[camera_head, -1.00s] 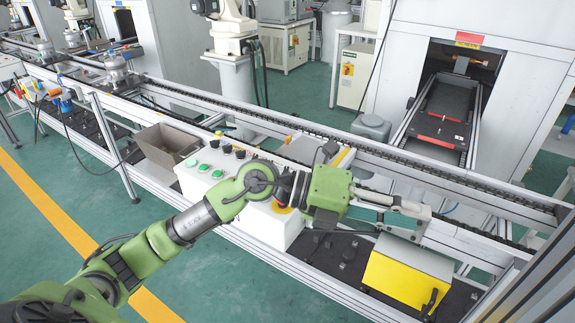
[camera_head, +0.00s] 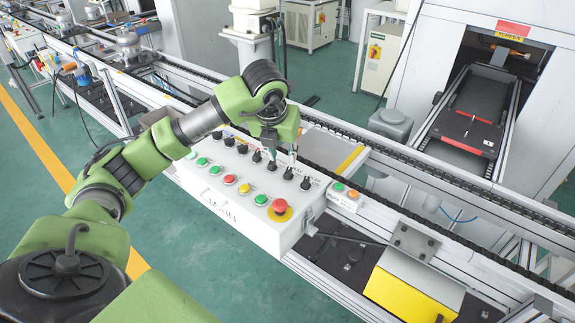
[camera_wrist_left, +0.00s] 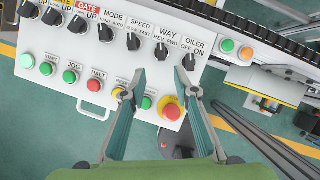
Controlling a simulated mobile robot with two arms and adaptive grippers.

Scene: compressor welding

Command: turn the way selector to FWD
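The way selector is a black rotary knob (camera_wrist_left: 161,52) below the label WAY REV FWD in the left wrist view. In the head view it is the second knob from the right (camera_head: 288,173) in the panel's black-knob row. I cannot tell for certain which mark it points at. My left gripper (camera_head: 282,158) points down at the right part of this row, fingertips close to the way knob. In the wrist view its two fingers (camera_wrist_left: 162,82) are apart, with the way knob ahead between their lines and nothing held. My right gripper is not in view.
The white control box (camera_head: 240,212) carries the speed knob (camera_wrist_left: 133,40), the oiler knob (camera_wrist_left: 188,62), coloured buttons and a red emergency button (camera_head: 280,206). A small box with green and orange buttons (camera_head: 345,194) stands to its right. A conveyor rail (camera_head: 400,152) runs behind.

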